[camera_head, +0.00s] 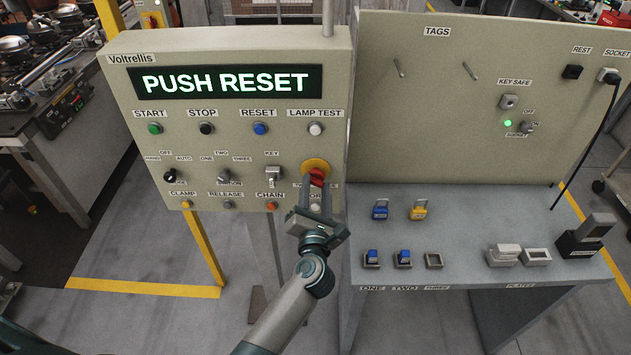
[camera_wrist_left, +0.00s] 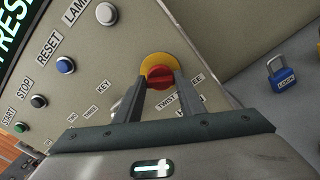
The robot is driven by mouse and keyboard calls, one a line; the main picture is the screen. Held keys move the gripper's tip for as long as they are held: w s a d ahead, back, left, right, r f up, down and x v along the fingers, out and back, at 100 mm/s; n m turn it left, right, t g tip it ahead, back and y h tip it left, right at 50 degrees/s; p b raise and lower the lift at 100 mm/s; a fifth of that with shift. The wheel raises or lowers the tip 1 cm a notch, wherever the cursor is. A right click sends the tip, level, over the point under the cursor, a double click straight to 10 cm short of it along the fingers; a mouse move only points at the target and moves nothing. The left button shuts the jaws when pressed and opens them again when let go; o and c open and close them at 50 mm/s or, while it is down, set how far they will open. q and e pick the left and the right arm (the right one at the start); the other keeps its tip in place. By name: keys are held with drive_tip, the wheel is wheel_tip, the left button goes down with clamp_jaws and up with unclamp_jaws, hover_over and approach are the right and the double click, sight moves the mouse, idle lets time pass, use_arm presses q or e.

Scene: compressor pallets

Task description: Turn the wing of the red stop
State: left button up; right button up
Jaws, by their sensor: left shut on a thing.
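The red stop (camera_head: 317,176) sits on a round yellow plate (camera_head: 313,165) at the lower right of the control panel, below the LAMP TEST button. My left gripper (camera_head: 316,186) reaches up to it from below, its two fingers shut on the red wing. In the left wrist view the red stop (camera_wrist_left: 160,77) shows between the fingertips of the left gripper (camera_wrist_left: 160,84), with the yellow plate (camera_wrist_left: 158,62) behind it. A label reading TWIST is partly hidden by a finger. The panel display (camera_head: 230,82) reads PUSH RESET. My right gripper is not in view.
Buttons sit close by: white LAMP TEST (camera_head: 316,129), blue RESET (camera_head: 260,129), and the KEY switch (camera_head: 273,176) just left of the stop. A grey bench (camera_head: 470,225) to the right holds padlocks and small blocks. A tag board (camera_head: 440,110) stands behind it.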

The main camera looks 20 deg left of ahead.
use_arm(q)
drive_tip(key=shift+m, duration=0.4)
drive_tip(key=o, duration=1.1)
drive_tip(key=shift+c, duration=0.2)
drive_tip(key=shift+s, duration=0.1)
drive_tip(key=shift+s+d+f, duration=0.15)
drive_tip(key=shift+s+d, duration=0.05)
drive_tip(key=shift+s, duration=0.35)
drive_tip(key=b+v, duration=0.6)
drive_tip(key=v, duration=1)
drive_tip(key=shift+r, duration=0.2)
